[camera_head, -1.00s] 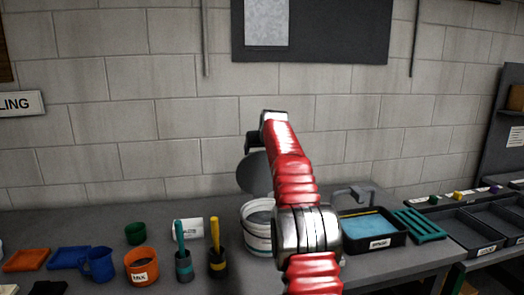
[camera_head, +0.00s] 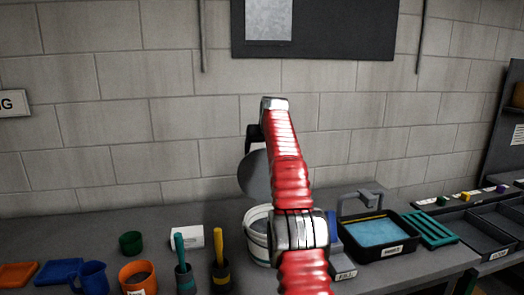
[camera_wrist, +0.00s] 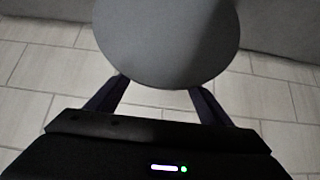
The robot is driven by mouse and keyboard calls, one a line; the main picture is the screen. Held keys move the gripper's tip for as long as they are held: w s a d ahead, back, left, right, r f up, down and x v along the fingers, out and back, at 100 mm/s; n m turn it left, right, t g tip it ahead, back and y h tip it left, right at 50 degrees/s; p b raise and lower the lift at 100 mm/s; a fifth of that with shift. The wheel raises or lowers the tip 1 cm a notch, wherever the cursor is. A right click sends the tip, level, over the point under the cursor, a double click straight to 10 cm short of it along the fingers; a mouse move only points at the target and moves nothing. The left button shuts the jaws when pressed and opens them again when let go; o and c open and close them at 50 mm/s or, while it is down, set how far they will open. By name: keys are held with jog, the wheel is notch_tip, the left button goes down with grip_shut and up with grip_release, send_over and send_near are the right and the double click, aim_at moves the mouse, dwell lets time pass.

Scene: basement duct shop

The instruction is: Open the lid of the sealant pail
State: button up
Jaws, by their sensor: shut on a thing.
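The white sealant pail (camera_head: 257,236) stands on the bench, partly hidden behind my arm; its open mouth shows at the left of the arm. Its round grey lid (camera_head: 254,174) stands steeply tilted above the pail's back side. My gripper (camera_wrist: 161,92) is shut on the lid near its edge, with the dark fingers reaching the lid (camera_wrist: 168,40) from below in the wrist view. In the head view my arm hides most of the fingers. Whether the lid still joins the pail's rim is hidden.
Left of the pail stand a yellow-handled brush (camera_head: 217,245), a teal-handled brush (camera_head: 180,250), an orange cup (camera_head: 137,280) and a blue mug (camera_head: 92,278). At the right are a black tray with blue contents (camera_head: 374,255) and a teal rack (camera_head: 430,229). The block wall is behind.

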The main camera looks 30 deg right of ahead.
jog(key=shift+w+a+r, duration=0.15)
jog(key=shift+a+r, duration=0.2)
jog(key=shift+r, duration=0.25)
jog(key=o, duration=1.5)
jog(key=shift+d+f, duration=0.15)
jog(key=shift+f, duration=0.05)
jog(key=shift+d+f, duration=0.1)
jog(key=shift+s, duration=0.2)
jog(key=v, duration=1.3)
jog(key=shift+s, duration=0.3)
